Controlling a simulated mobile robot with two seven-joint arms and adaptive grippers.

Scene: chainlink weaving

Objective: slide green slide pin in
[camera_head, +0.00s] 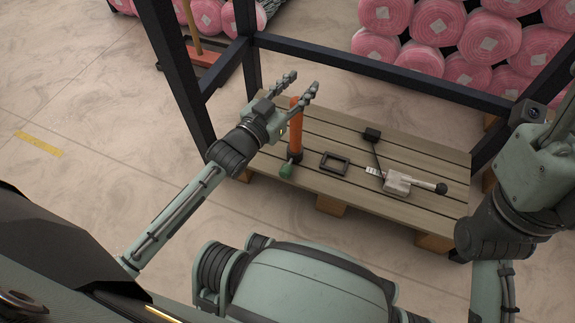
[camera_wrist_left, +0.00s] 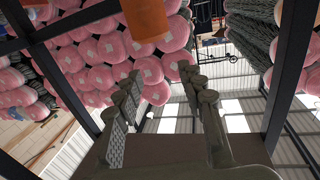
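A green piece (camera_head: 287,170), likely the green slide pin, is at the pallet's front edge, below an upright orange cylinder (camera_head: 296,132). Whether it joins the cylinder is not clear. My left gripper (camera_head: 301,83) is open beside the cylinder's upper end, fingers pointing up and away. In the left wrist view the open fingers (camera_wrist_left: 162,76) have nothing between them, and an orange part (camera_wrist_left: 146,20) hangs into the top of the picture, outside the fingers. The green piece is not in that view. My right arm is at the right edge; its fingers are not visible.
The slatted wooden pallet (camera_head: 425,160) carries a black square frame (camera_head: 334,163) and a grey tool (camera_head: 398,184) with a black knob. Dark metal frame bars (camera_head: 385,72) run behind and left of the pallet. Pink rolls (camera_head: 490,38) are stacked behind.

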